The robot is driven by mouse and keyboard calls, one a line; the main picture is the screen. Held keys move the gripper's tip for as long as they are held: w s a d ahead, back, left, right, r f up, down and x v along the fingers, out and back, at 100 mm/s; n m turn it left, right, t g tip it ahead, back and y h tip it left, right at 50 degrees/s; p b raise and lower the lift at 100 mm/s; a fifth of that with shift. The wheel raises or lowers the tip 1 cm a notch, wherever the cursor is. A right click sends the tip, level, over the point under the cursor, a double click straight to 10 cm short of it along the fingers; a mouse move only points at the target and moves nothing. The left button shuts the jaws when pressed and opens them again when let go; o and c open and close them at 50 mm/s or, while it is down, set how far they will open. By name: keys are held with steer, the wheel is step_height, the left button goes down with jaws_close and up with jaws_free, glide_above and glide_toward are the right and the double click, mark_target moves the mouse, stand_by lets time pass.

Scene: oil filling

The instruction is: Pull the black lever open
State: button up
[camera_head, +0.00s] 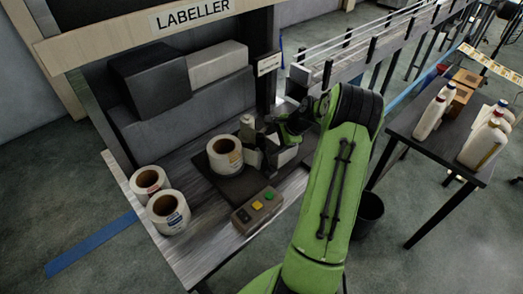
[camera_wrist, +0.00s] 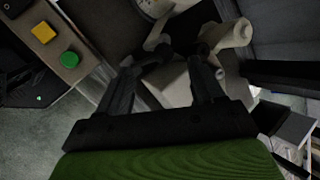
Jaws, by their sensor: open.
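The labelling machine (camera_head: 251,157) is pale and stands on the grey table of the labeller station. My gripper (camera_head: 272,130) is at its right side, partly hidden by my green arm. In the wrist view my gripper (camera_wrist: 165,68) is open, its two black fingers apart. The pale body of the machine (camera_wrist: 177,85) shows between and behind them. A dark part, perhaps the black lever (camera_wrist: 154,55), is by the left fingertip. It blends with the finger, so I cannot tell whether they touch. I cannot make out the lever in the head view.
A label roll (camera_head: 225,157) sits left of the machine, and two more rolls (camera_head: 168,212) stand at the table's left. A control box (camera_head: 257,209) with yellow and green buttons is in front. A side table (camera_head: 423,143) with white bottles stands at right.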

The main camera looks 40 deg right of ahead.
mark_target(266, 148)
steer(key=x, duration=0.7)
steer(key=shift+c, duration=0.3)
steer(key=shift+d, duration=0.1)
jaws_close()
